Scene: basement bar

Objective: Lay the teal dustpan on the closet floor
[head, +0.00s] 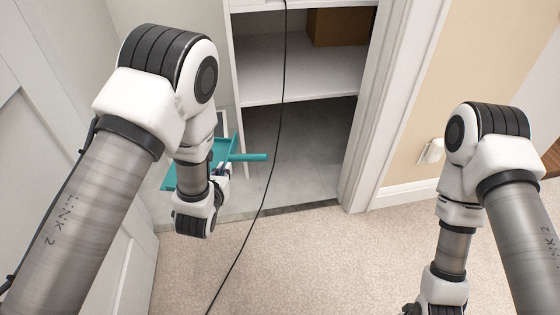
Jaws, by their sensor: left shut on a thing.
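The teal dustpan (180,178) is in the head view, left of centre, at the left side of the closet opening. Its handle (250,157) points right. My left gripper (222,170) is shut on the dustpan, and my left wrist hides much of the grip and part of the pan. The grey closet floor (312,185) lies below the shelves and is bare where it shows. I cannot tell whether the pan touches the floor.
White shelves (300,82) stand above the closet floor, with a brown box (338,27) on an upper one. A dark cable (264,190) hangs across the opening. The white door frame (372,110) bounds it on the right. Beige carpet (310,260) in front is clear.

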